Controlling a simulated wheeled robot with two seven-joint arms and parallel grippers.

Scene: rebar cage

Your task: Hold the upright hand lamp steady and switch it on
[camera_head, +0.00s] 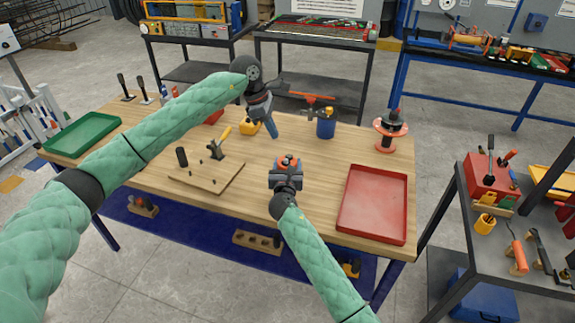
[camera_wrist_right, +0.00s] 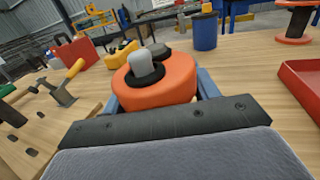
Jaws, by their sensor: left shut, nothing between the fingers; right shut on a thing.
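The upright hand lamp shows its orange top (camera_head: 288,161) at my right gripper (camera_head: 286,164), over the middle of the table. In the right wrist view, this round orange body (camera_wrist_right: 155,92) has a grey button (camera_wrist_right: 146,66) standing up in a black collar. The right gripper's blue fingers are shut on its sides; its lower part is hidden. Whether it is lit cannot be told. My left gripper (camera_head: 272,129) is shut and empty, pointing down, apart from the lamp and farther back on the table.
A yellow item (camera_head: 251,128) stands just left of my left gripper. A blue cup (camera_head: 326,124) and an orange spool (camera_head: 389,130) stand behind. A red tray (camera_head: 372,203) lies right, a green tray (camera_head: 81,134) left. A board with a toggle clamp (camera_head: 207,172) lies left of the lamp.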

